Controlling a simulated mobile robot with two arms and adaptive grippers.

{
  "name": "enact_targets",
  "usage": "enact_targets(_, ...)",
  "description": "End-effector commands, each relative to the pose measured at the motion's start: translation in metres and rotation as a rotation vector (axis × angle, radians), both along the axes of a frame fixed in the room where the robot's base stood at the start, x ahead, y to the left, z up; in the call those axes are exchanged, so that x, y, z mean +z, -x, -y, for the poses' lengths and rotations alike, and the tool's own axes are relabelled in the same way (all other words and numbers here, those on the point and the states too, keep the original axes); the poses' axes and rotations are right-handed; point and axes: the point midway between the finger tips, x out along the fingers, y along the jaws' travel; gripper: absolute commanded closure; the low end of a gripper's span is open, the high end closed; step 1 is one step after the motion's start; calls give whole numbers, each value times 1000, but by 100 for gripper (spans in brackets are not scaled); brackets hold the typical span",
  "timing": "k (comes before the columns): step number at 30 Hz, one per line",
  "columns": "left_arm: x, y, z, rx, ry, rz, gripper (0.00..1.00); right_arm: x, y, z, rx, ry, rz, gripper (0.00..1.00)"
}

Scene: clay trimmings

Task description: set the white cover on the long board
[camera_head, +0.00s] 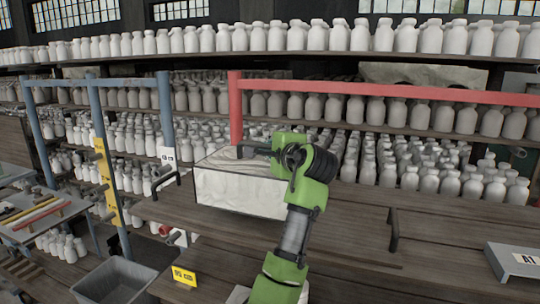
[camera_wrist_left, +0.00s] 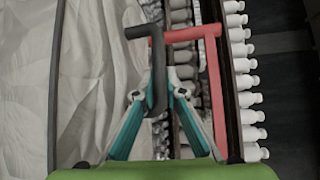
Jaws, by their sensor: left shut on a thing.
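The white cover (camera_head: 238,192) is a box-like, creased white thing with thin dark edges, left of centre in the head view. It also fills the left of the left wrist view (camera_wrist_left: 95,80). My left gripper (camera_head: 246,151) is at its top edge, shut on its dark bar handle (camera_wrist_left: 157,70), with the teal fingers on either side. The long board (camera_head: 340,235) is the brown wooden surface below and right of the cover. I cannot tell whether the cover touches it. My arm hides part of the board. My right gripper is not in view.
A red frame (camera_head: 380,88) stands behind the board, and blue posts (camera_head: 100,140) with a yellow strip stand left. A dark handle (camera_head: 393,230) rises from the board. A grey bin (camera_head: 115,282) sits front left, a labelled grey plate (camera_head: 515,262) right. Shelves of white bottles fill the back.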

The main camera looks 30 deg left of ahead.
Motion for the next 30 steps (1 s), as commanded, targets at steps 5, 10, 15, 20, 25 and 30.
enact_targets(5, -9, -5, 9, -3, -2, -2, 100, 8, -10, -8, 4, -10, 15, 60)
enact_targets(10, -28, -5, 11, -1, -3, -3, 100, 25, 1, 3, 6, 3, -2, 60)
enact_targets(15, -42, -5, 11, 0, -2, 2, 100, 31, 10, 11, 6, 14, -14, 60)
enact_targets(20, -44, -5, 11, 0, -2, 3, 100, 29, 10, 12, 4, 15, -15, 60)
enact_targets(25, -46, -5, 11, 0, -2, 2, 100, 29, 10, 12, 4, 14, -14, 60)
enact_targets(30, -47, -5, 11, 0, -1, 1, 72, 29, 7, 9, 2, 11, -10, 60)
